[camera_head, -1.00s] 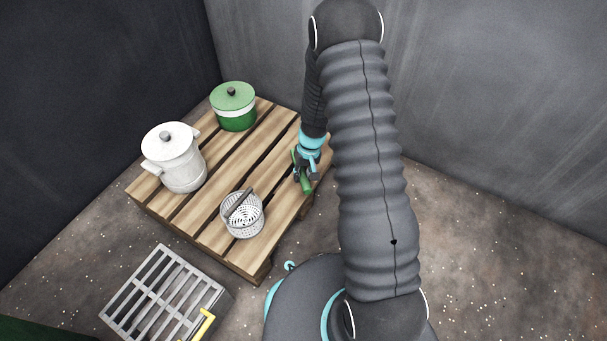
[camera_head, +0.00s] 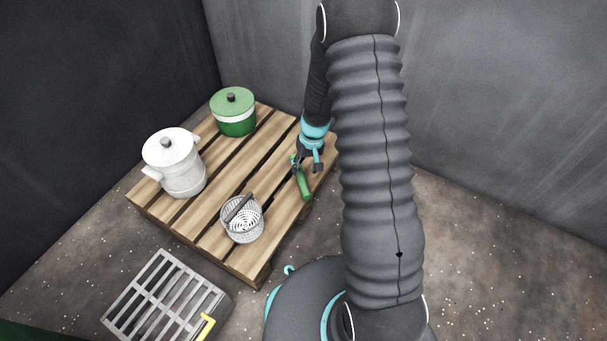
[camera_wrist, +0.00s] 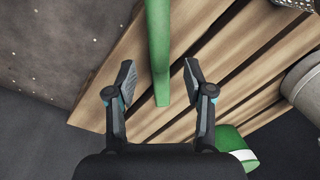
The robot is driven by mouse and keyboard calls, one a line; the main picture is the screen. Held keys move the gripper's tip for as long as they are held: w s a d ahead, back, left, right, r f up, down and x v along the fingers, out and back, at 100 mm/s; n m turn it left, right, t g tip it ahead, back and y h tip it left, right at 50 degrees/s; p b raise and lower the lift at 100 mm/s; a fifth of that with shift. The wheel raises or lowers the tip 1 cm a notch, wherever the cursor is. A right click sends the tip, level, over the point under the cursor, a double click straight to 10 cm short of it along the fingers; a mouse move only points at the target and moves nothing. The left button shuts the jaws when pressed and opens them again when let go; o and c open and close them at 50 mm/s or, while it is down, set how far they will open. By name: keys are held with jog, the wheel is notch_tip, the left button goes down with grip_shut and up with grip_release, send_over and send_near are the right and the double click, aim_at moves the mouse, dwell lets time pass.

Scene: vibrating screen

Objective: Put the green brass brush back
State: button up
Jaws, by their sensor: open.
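The green brass brush (camera_head: 301,178) lies on the wooden pallet (camera_head: 222,242), along its right side. In the wrist view its green handle (camera_wrist: 158,50) runs between the two fingers, touching neither. My gripper (camera_head: 308,166) is open and empty, over the far end of the brush. In the wrist view my gripper (camera_wrist: 157,80) shows its fingers spread to either side of the handle. The brush's bristles cannot be made out.
A white lidded pot (camera_head: 176,165) and a green lidded pot (camera_head: 235,115) stand on the pallet's left and back. A perforated metal basket (camera_head: 243,228) with a dark bar across it stands near the front. A metal grate (camera_head: 165,300) is on the floor at front left.

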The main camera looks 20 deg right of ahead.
jog(key=s+a+r+t, duration=0.1)
jog(key=s+r, duration=0.3)
jog(key=r, duration=1)
jog(key=s+r+t, duration=0.2)
jog(key=s+r, duration=0.2)
jog(key=r, duration=1)
jog(key=s+r+t+h, duration=0.1)
jog(key=s+r, duration=0.4)
jog(key=s, duration=0.3)
jog(key=s+r+t, duration=0.1)
jog(key=s+r, duration=0.4)
jog(key=s, duration=0.4)
jog(key=shift+s+t+h+p, duration=0.25)
jog(key=shift+t+h+p, duration=0.05)
jog(key=shift+t+h, duration=0.1)
